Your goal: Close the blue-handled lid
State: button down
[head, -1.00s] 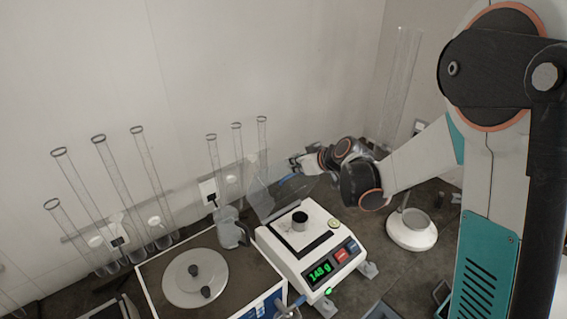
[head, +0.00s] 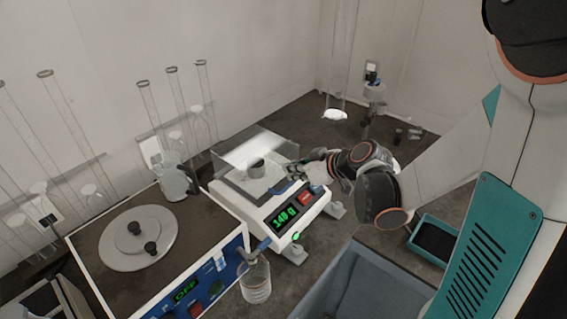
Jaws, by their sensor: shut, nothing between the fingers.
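The clear lid (head: 262,140) is down over the weighing pan of the white balance (head: 262,217). Its blue handle (head: 283,190) is low at the front right, close to the pan's edge. I cannot tell whether the lid rests fully on the balance. A small dark-topped cup (head: 256,166) stands on the pan, seen through the lid. My gripper (head: 294,174) is shut with nothing in it, right beside the handle and the lid's right side. Whether it touches them is too small to tell. The green display reads about 148 g.
Left of the balance is a blue-fronted machine (head: 210,277) with a round grey plate (head: 138,238). A beaker (head: 256,283) stands in front, a jug (head: 178,178) behind. A grey bin (head: 370,285) is at the front right, with a teal tray (head: 436,240) beyond it.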

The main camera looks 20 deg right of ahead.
jog(key=shift+s+d+f+b, duration=0.15)
jog(key=shift+s+f+b, duration=0.1)
jog(key=shift+f+b, duration=0.55)
jog(key=shift+s+d+f+b, duration=0.25)
jog(key=shift+f+b, duration=0.3)
jog(key=shift+f, duration=0.6)
jog(key=shift+s+d+f+b, duration=0.1)
jog(key=shift+s+f+b, duration=0.15)
jog(key=shift+f+b, duration=0.55)
jog(key=shift+f, duration=0.1)
